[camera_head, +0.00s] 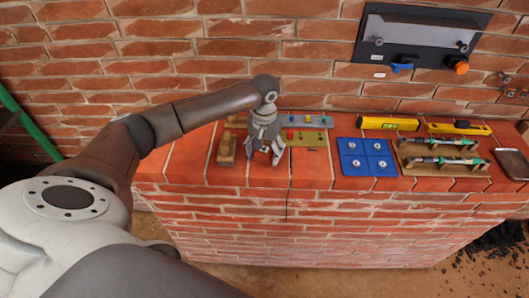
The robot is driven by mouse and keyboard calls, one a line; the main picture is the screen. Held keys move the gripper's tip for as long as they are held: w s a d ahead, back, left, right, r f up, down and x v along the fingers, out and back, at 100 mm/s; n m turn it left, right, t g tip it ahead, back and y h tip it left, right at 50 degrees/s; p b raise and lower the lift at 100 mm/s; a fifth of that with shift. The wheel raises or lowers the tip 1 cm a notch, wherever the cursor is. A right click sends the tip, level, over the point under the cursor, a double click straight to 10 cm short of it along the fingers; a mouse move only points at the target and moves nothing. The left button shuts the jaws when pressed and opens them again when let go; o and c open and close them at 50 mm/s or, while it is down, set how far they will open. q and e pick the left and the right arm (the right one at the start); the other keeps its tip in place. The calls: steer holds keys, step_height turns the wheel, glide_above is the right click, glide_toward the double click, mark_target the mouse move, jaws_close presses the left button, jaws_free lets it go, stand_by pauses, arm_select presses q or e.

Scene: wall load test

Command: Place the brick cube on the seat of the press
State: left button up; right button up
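My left gripper (264,155) points down over the top of the brick wall (310,172), left of its middle. Its fingers stand apart, and I cannot tell whether the reddish patch between them is a brick cube or the wall top. No brick cube can be made out for certain. A dark panel (474,24) with a grey bar, a blue handle (402,67) and an orange knob (461,67) is on the back wall at the upper right; I cannot tell whether it is the press. My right gripper is not in view.
Left of the gripper is a brown wooden block (227,150). Behind and right are strips with coloured knobs (306,137). Further right are a blue plate (367,172), a yellow level (389,124), a tool holder (438,159) and a dark tablet (513,164).

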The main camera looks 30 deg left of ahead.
arm_select(q)
steer(key=c, duration=1.2)
